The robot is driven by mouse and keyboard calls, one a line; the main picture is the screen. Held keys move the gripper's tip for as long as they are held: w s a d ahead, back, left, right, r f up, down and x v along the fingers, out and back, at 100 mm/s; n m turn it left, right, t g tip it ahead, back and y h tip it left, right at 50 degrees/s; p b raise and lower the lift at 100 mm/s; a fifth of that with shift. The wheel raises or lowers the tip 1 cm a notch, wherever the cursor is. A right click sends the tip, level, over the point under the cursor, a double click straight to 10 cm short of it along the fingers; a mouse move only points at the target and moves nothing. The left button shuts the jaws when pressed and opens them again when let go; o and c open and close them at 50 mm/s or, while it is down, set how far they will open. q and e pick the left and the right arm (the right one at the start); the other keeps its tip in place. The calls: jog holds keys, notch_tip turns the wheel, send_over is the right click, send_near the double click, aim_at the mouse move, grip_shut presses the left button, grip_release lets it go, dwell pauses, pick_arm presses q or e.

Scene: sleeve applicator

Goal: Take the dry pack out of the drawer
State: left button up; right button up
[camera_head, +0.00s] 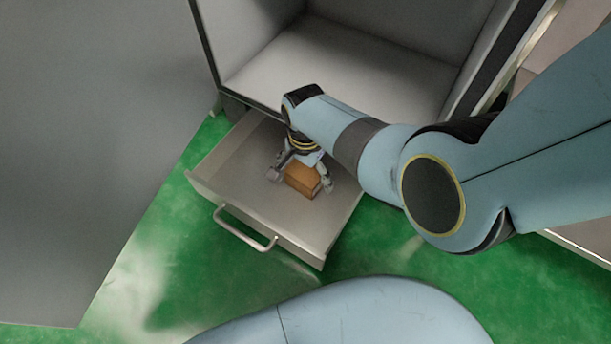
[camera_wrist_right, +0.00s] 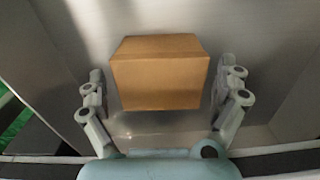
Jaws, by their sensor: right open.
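The dry pack (camera_head: 303,179) is an orange-brown box inside the open drawer (camera_head: 230,178). My right gripper (camera_head: 300,182) reaches down into the drawer over the pack, with its fingers apart. In the right wrist view the pack (camera_wrist_right: 160,72) lies between the two open fingers of the right gripper (camera_wrist_right: 163,95), with a visible gap on each side. The fingers do not appear to touch it. My left gripper is not in view.
The drawer has a bar handle (camera_head: 245,228) on its front. Above it is an open, empty cabinet compartment (camera_head: 340,65). A large grey panel (camera_head: 90,130) stands at the left. Green floor (camera_head: 170,270) shows in front of the drawer.

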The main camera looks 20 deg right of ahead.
jog(key=shift+c, duration=0.3)
jog(key=c, duration=1.2)
jog(key=shift+r, duration=0.15)
